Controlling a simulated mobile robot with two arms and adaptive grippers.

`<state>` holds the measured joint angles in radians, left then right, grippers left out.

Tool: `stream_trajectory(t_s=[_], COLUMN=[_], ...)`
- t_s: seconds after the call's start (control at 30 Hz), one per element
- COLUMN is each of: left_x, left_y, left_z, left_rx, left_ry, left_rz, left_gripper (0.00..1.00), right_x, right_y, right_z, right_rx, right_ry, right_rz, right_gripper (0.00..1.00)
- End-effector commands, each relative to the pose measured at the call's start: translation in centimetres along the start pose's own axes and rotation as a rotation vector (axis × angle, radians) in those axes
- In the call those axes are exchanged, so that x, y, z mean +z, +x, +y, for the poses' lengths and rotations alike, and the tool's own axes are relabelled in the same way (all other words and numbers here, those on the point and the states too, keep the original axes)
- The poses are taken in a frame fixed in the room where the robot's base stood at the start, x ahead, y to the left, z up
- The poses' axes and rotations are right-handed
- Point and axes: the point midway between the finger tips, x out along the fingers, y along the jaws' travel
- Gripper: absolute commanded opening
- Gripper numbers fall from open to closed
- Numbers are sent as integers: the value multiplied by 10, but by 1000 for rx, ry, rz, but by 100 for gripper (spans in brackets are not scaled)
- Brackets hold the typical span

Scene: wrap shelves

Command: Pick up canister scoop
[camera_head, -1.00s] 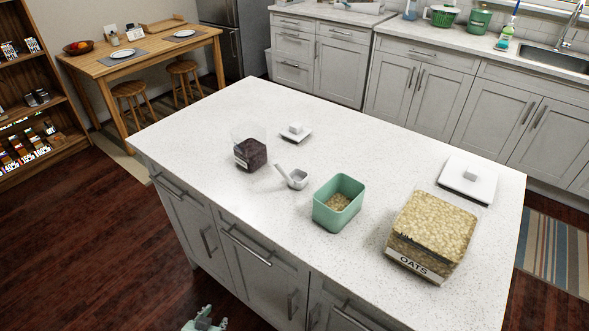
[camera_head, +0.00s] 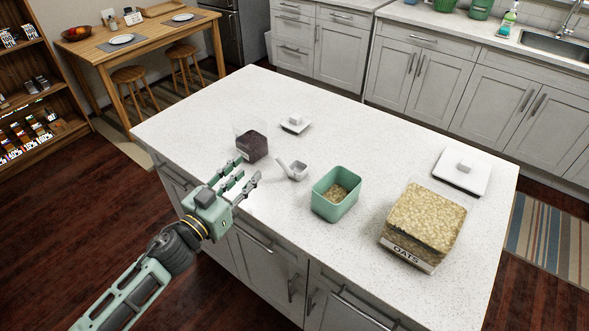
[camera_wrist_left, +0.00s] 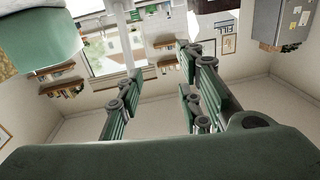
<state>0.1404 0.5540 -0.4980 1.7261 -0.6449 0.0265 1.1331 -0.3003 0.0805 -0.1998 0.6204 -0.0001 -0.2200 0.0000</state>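The canister scoop (camera_head: 297,171) is a small light-grey cup with a handle slanting up to the left. It sits on the white speckled island counter (camera_head: 330,120), between the dark-filled clear canister and the green container. My left gripper (camera_head: 240,173) comes in from the left at the counter's near edge, left of the scoop and apart from it. Its fingers are spread open and empty. The left wrist view shows the open fingers (camera_wrist_left: 160,110) with nothing between them; the scoop does not show there. My right gripper is not in view.
A clear canister with dark contents (camera_head: 252,143) stands just beyond the left fingers. A green container (camera_head: 335,194) and an oats canister (camera_head: 425,225) stand to the right. White lids (camera_head: 295,125) (camera_head: 462,172) lie behind. The counter's middle back is clear.

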Motion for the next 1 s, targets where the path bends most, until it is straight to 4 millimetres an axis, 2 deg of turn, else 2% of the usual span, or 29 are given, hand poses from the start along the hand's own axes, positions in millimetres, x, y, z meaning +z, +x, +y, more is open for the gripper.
stream_trajectory(t_s=[0.1, 0.3, 0.57, 0.77, 0.83, 1.0], left_x=[-12, -15, -17, -22, -20, -18], left_y=[7, 10, 36, 62, 72, 80], left_z=[8, 18, 28, 43, 45, 47], left_rx=[141, 267, 271, 271, 270, 270], left_ry=[24, 27, 23, 23, 25, 27], left_rz=[19, 6, 6, 7, 7, 5], left_gripper=[33, 33, 33, 33, 33, 33], right_x=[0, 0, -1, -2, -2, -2], right_y=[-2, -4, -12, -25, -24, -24], right_z=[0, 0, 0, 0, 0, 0], right_rx=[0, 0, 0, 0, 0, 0], right_ry=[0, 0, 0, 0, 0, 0], right_rz=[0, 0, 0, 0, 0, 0], right_gripper=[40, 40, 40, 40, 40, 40])
